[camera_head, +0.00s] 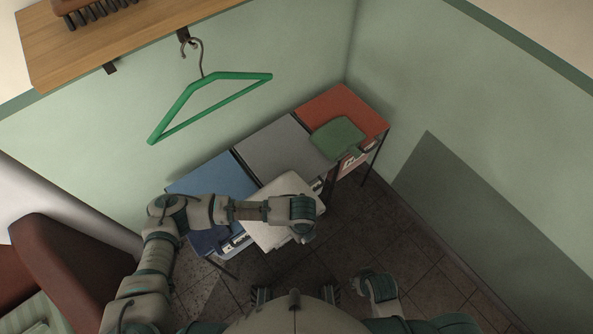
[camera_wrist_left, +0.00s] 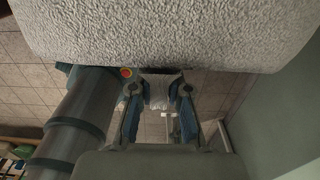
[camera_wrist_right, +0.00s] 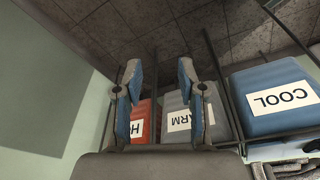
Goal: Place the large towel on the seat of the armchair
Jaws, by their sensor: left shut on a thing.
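The large white towel (camera_head: 262,232) is folded and hangs at my left gripper (camera_head: 303,222) over the blue and grey bins. In the left wrist view the pale, textured towel (camera_wrist_left: 165,30) fills the top, and the left gripper (camera_wrist_left: 159,90) is shut on its edge. I cannot tell whether the towel touches the bins. The armchair (camera_head: 65,265) is red-brown and stands at the lower left; a striped part (camera_head: 38,316), perhaps its seat, shows at the frame edge. My right gripper (camera_wrist_right: 158,73) is open and empty, low over the floor near my body (camera_head: 375,288).
Blue (camera_head: 210,182), grey (camera_head: 272,145) and red (camera_head: 335,105) bins stand in a row along the wall. A green folded cloth (camera_head: 338,139) lies on the red one. A green hanger (camera_head: 205,90) hangs below a wooden shelf (camera_head: 130,30). Floor at right is clear.

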